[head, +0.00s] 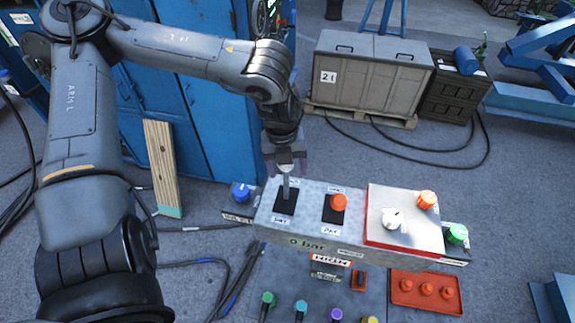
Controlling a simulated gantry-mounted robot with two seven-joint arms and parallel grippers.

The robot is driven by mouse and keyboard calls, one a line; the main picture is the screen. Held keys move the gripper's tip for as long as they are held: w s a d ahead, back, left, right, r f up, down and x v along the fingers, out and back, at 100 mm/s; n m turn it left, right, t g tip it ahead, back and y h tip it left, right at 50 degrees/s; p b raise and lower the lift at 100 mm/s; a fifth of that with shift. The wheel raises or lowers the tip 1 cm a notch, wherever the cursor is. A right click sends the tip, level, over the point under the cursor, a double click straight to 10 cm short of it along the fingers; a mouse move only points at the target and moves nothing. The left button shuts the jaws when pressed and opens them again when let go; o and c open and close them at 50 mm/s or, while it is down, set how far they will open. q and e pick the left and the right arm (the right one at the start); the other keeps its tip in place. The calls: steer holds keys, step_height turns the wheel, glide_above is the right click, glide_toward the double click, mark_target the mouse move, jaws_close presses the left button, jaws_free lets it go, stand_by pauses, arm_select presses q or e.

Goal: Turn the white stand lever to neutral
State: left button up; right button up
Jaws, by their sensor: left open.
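A pale grey-white lever (286,188) stands nearly upright from a black slot plate at the left end of the grey control box (310,233). My left gripper (286,163) points down over it, fingers apart on either side of the lever's top. The top is partly hidden by the fingers, and I cannot tell whether they touch it. The labels by the slot are too small to read surely. A white rotary knob (392,217) sits on the white-topped, red-sided panel to the right. My right gripper is out of view.
An orange-red knob (338,202) is close right of the lever. A blue knob (240,192) is to the left and a green knob (457,233) to the right. Blue cabinets (205,110) stand behind.

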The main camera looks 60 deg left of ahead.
arm_select(q)
steer(key=shift+r, duration=0.15)
steer(key=r, duration=0.3)
steer(key=r+b, duration=0.1)
steer(key=r, duration=0.6)
steer(key=shift+s+a, duration=0.25)
steer(key=shift+s, duration=0.15)
steer(key=shift+r, duration=0.25)
steer(key=shift+s, duration=0.15)
